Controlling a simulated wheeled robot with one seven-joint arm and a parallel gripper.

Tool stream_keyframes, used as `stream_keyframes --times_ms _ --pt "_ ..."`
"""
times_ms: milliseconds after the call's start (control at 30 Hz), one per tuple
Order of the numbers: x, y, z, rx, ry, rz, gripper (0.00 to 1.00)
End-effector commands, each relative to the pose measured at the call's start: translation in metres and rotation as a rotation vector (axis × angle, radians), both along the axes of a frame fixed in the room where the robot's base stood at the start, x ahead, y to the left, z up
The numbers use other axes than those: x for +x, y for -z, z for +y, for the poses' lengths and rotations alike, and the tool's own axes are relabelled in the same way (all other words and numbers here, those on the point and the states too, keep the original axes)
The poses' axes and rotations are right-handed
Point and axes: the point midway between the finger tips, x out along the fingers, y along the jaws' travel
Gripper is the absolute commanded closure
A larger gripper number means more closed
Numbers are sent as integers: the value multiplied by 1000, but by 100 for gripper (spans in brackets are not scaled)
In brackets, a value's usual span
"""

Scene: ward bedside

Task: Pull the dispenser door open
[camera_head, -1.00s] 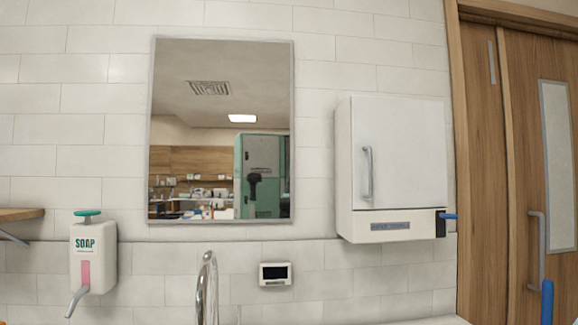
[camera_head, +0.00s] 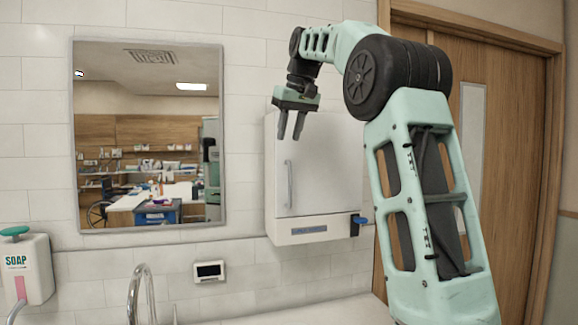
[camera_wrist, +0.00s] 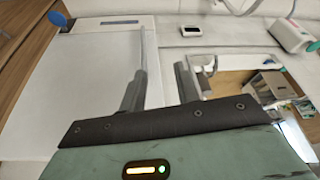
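The white dispenser (camera_head: 325,185) is a wall-mounted box whose front door looks shut, with a vertical grey handle (camera_head: 290,184) on the door's left side. A blue lever (camera_head: 361,220) sticks out at its lower right. My gripper (camera_head: 291,138) is raised in front of the dispenser's upper part, above the handle, fingers pointing down and apart. In the wrist view my gripper (camera_wrist: 158,75) is open with nothing held, and the door front (camera_wrist: 95,85) lies to the left. The handle (camera_wrist: 141,62) shows beyond the left finger, which overlaps its near end.
A mirror (camera_head: 148,140) hangs left of the dispenser. A soap dispenser (camera_head: 27,268), a tap (camera_head: 140,290) and a small display (camera_head: 209,271) are lower left. A wooden door (camera_head: 500,150) is at right, partly behind my arm. The wall between mirror and dispenser is clear.

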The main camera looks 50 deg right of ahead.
Motion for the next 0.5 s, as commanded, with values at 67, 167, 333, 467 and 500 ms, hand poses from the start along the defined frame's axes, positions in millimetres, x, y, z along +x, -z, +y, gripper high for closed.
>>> stream_keyframes --times_ms 67,167,333,467,500 --pt "-11 -17 -18 -11 34 -8 68" --pt "-16 -21 -27 -15 51 -8 68" --pt "-11 -3 -30 -16 52 -7 68" --pt "-1 20 -33 -16 52 -7 68" --pt "2 28 -34 -15 50 -6 68"
